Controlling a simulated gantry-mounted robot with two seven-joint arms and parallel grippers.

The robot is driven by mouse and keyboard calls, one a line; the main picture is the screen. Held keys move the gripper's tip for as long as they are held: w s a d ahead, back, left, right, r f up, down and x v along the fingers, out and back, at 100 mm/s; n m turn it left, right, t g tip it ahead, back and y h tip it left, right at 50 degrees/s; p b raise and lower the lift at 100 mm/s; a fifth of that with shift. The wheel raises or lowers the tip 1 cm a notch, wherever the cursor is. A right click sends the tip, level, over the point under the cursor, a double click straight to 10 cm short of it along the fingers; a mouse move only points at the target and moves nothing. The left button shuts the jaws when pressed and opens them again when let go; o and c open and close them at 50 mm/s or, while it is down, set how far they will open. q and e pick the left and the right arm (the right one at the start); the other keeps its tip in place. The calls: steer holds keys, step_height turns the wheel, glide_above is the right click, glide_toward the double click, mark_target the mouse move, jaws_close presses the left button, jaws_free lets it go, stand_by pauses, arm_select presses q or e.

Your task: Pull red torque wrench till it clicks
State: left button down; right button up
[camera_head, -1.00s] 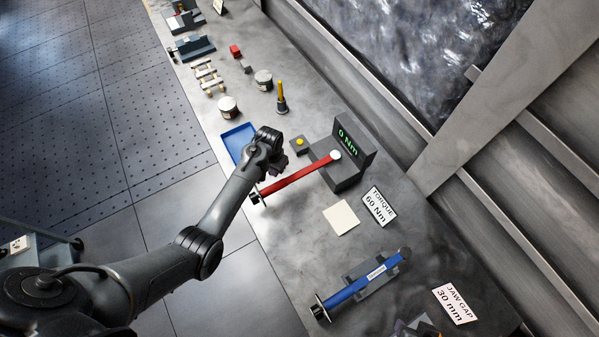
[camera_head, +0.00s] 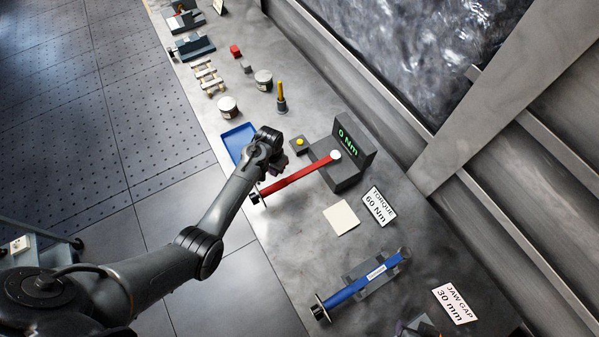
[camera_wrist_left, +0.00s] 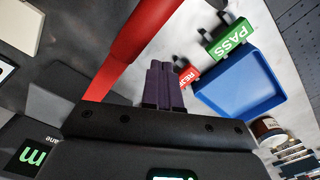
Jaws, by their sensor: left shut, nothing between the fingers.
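The red torque wrench (camera_head: 298,176) runs from the dark torque tester (camera_head: 346,172) toward the bench's front edge, with a black end there. The tester display (camera_head: 348,142) reads 0 Nm. My left gripper (camera_head: 280,165) is beside the wrench's shaft, on its blue-tray side. In the left wrist view the closed dark fingers (camera_wrist_left: 163,86) stand next to the red wrench handle (camera_wrist_left: 146,32) with nothing between them. Whether they touch the handle I cannot tell. My right gripper is not clearly in view; a dark part shows at the bottom edge.
A blue tray (camera_head: 238,139) lies behind my left wrist. A small block with a yellow button (camera_head: 300,142) sits near the tester. A sign (camera_head: 378,206) reads TORQUE 60 Nm. A blue wrench (camera_head: 362,283) rests in a holder nearer. A green PASS label (camera_wrist_left: 231,39) stands by the tray.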

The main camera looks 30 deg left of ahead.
mark_target(281, 182)
arm_select(q)
steer(key=shift+f, duration=0.15)
steer(key=shift+f+b, duration=0.6)
steer(key=shift+f, duration=0.35)
steer(key=shift+s+d+p, duration=0.4)
steer(key=shift+d+p, duration=0.4)
stand_by(0.4)
steer(key=shift+s+d, duration=0.1)
steer(key=shift+d, duration=0.05)
stand_by(0.5)
steer(key=shift+s+d+p, duration=0.4)
steer(key=shift+d+p, duration=0.35)
steer(key=shift+d, duration=0.1)
stand_by(0.6)
